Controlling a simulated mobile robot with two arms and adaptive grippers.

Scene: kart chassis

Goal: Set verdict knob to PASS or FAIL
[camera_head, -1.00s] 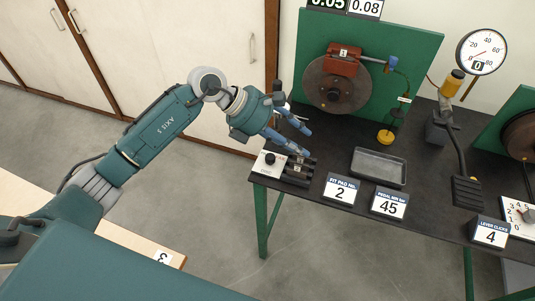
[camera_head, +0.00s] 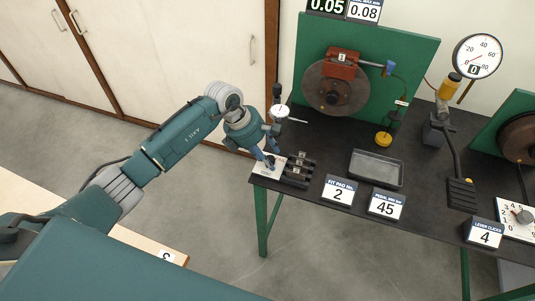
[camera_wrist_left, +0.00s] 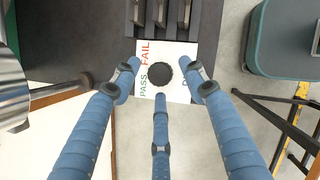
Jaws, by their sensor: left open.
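The verdict knob (camera_wrist_left: 161,72) is a round black knob on a white plate (camera_wrist_left: 150,52) lettered PASS and FAIL in the left wrist view. Further lettering on the plate is partly hidden by a finger. In the head view the plate (camera_head: 262,174) lies at the near left corner of the dark table. My left gripper (camera_head: 268,160) is over the plate, pointing down. In the left wrist view its three blue fingers (camera_wrist_left: 160,85) are spread open around the knob, with visible gaps on both sides. My right gripper is not in view.
Dark slotted blocks (camera_head: 297,171) stand right beside the plate. A grey tray (camera_head: 376,169) and number cards (camera_head: 339,190) are further right. A green panel with a brake disc (camera_head: 336,88) stands behind. A pedal (camera_head: 461,194) and gauge (camera_head: 478,56) are at the right.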

